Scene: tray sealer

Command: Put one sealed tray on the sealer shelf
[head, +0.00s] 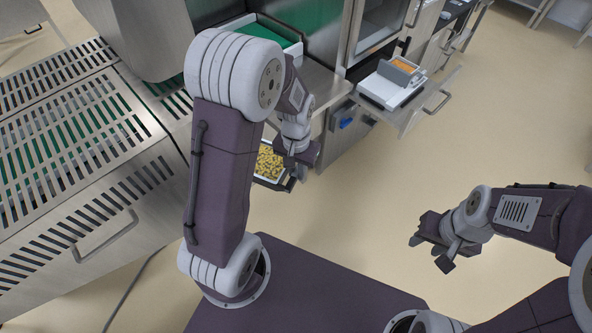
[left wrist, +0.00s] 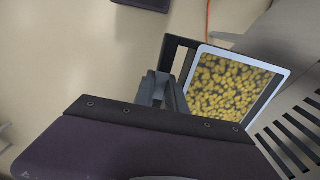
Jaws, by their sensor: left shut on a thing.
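A white-rimmed tray (head: 268,163) filled with yellow pieces is partly hidden behind my left arm in the head view. In the left wrist view the same tray (left wrist: 230,88) sits in a dark frame with an open handle loop (left wrist: 178,45). My left gripper (head: 300,157) is beside the tray; its fingers (left wrist: 168,92) are closed at the handle side of the dark frame. I cannot tell whether film covers the tray. My right gripper (head: 430,253) is open and empty over bare floor. I cannot tell which surface is the sealer shelf.
A slotted steel machine (head: 70,150) fills the left side. A bin with a green inside (head: 262,32) stands at the back. A steel shelf (head: 418,112) juts out at back right, carrying a white device with an orange screen (head: 404,67). The floor at right is clear.

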